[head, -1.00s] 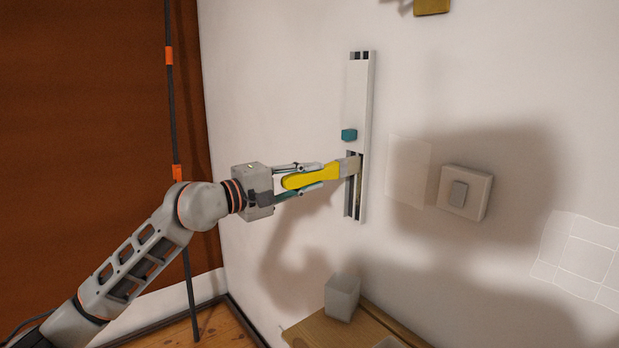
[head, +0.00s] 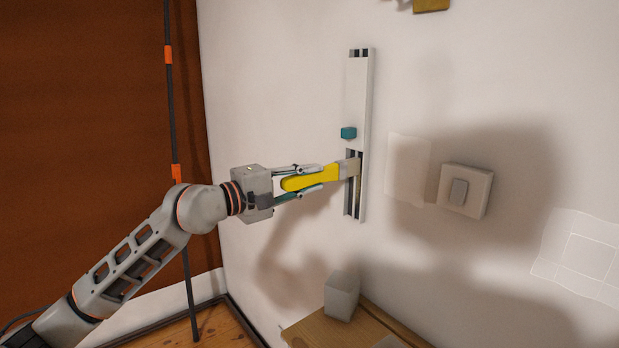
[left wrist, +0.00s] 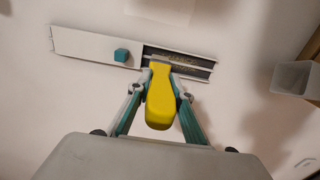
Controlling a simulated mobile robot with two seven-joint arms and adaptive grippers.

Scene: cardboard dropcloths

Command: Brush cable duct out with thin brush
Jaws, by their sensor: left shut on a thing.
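The cable duct (head: 364,105) is a tall, narrow white channel fixed upright on the wall, with dark open stretches at its top and in its lower part. It also shows in the left wrist view (left wrist: 90,46). A teal block (head: 348,133) sits on its left side, just above the lower opening. My left gripper (head: 322,181) is shut on the yellow handle of the thin brush (head: 312,179). The brush's pale bristle end is at the lower opening of the duct; how deep it reaches is hidden. In the left wrist view the yellow handle (left wrist: 160,100) sits between the teal-lined fingers.
A white wall switch (head: 465,191) is right of the duct. A pale cup-like container (head: 341,296) stands on a wooden surface (head: 310,331) below. A dark pole (head: 171,110) with orange clips stands at the left by a brown panel.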

